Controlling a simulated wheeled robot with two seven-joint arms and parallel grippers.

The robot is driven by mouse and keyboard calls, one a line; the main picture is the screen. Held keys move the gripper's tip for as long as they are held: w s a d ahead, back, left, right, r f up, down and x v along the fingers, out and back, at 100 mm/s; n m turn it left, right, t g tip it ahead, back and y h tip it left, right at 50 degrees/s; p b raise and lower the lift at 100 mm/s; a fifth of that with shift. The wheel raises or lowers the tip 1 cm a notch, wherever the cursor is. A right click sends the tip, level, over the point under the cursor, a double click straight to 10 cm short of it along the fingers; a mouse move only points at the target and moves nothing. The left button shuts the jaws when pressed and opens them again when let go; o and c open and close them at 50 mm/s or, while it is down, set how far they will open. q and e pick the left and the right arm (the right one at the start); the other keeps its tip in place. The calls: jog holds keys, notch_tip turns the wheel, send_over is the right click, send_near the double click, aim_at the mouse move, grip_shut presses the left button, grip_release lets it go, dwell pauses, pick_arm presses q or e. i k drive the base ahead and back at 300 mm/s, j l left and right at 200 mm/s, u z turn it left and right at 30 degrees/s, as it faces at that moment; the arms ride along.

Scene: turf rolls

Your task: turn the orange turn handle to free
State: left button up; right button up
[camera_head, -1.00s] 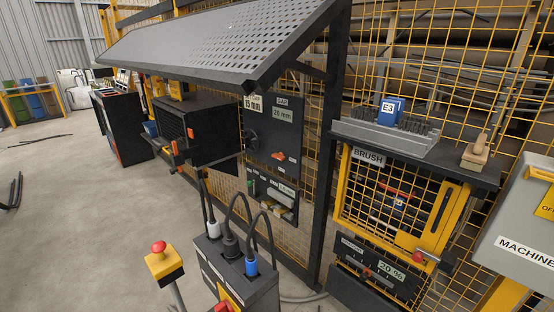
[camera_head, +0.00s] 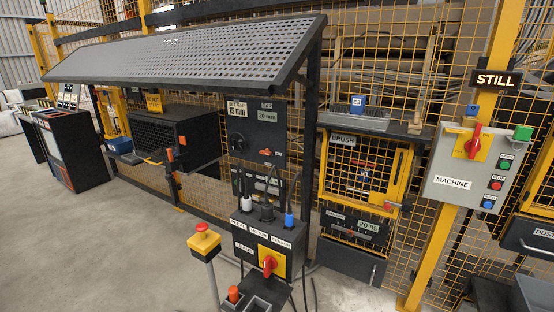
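A small orange handle (camera_head: 265,152) sits on the dark gap panel (camera_head: 256,132), below the "GAP 20 mm" label and to the right of a black round knob (camera_head: 238,142). Another orange part (camera_head: 183,141) shows on the front edge of the black mesh-fronted box (camera_head: 172,135), with a further orange piece (camera_head: 170,154) just below it. I cannot read a "free" marking, and cannot tell which orange part is the turn handle. Neither of my grippers is in view.
A leads box (camera_head: 258,240) with a red rotary switch and a red-topped yellow post (camera_head: 204,240) stand in front. A perforated canopy (camera_head: 200,50) overhangs the panels. A grey machine box (camera_head: 466,165) hangs right. Open floor (camera_head: 100,250) lies left.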

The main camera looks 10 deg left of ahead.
aim_at(267, 151)
jog(key=j+z, duration=0.2)
jog(key=j, duration=0.2)
jog(key=k+j+z, duration=0.15)
jog(key=j, duration=0.25)
jog(key=j+z, duration=0.2)
jog(key=j, duration=0.2)
jog(key=k+j+z, duration=0.15)
jog(key=j, duration=0.2)
jog(key=k+j+z, duration=0.2)
jog(key=j, duration=0.15)
jog(key=j+z, duration=0.2)
jog(key=j, duration=0.3)
jog(key=j+z, duration=0.15)
jog(key=j, duration=0.35)
jog(key=j+z, duration=0.2)
jog(key=j, duration=0.3)
jog(key=j+z, duration=0.2)
jog(key=j, duration=0.3)
jog(key=k+j+z, duration=0.15)
jog(key=j, duration=0.3)
jog(key=k+j+z, duration=0.2)
jog(key=j, duration=0.25)
jog(key=i+j, duration=0.05)
